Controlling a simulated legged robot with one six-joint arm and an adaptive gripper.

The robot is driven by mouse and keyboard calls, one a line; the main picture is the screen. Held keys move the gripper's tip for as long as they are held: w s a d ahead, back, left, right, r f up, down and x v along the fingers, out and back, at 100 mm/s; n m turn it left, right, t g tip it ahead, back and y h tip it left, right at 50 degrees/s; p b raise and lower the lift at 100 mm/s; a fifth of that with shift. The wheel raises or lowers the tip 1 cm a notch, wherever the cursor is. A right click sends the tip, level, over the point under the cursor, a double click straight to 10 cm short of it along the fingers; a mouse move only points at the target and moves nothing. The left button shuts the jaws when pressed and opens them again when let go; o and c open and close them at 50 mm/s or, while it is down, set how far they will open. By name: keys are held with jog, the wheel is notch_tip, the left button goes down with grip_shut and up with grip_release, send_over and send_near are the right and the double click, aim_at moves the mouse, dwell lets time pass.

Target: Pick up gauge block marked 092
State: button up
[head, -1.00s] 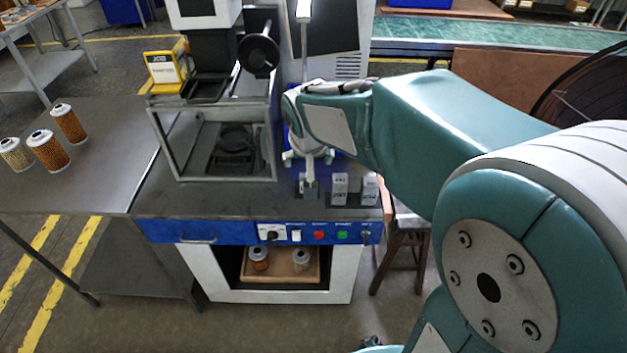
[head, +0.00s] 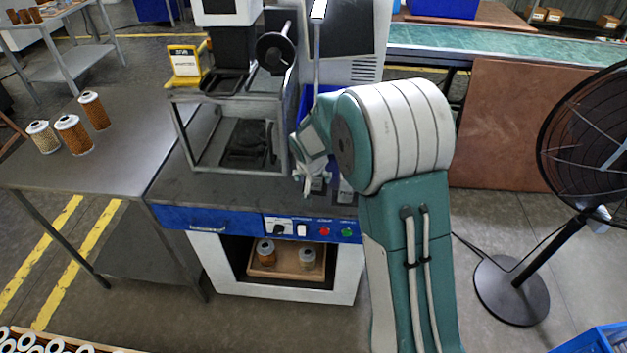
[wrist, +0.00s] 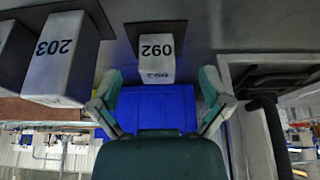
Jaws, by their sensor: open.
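The gauge block marked 092 (wrist: 155,42) is a pale grey block standing on the dark bench top. Its number shows on two faces in the wrist view, where it appears upside down. My gripper (wrist: 159,76) is open and empty, with one finger on either side of the line to this block and clear gaps beside it. Whether the tips have reached around the block is hard to tell. In the head view my gripper (head: 308,184) is low over the bench's front part, and my arm partly hides the blocks.
A larger-looking block marked 203 (wrist: 62,60) stands left of 092 in the wrist view, with another block at the left edge. A metal frame fixture (head: 232,135) stands left of my gripper in the head view. Several filter cartridges (head: 74,135) stand on the left table.

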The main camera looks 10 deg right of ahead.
aim_at(315, 183)
jog(key=x, duration=0.4)
jog(key=shift+w+d+f, duration=0.2)
jog(key=shift+w+d, duration=0.05)
jog(key=shift+d, duration=0.2)
jog(key=shift+w+a+f, duration=0.1)
jog(key=shift+a+f, duration=0.05)
jog(key=shift+f, duration=0.15)
jog(key=shift+a, duration=0.1)
jog(key=shift+c, duration=0.3)
grip_shut()
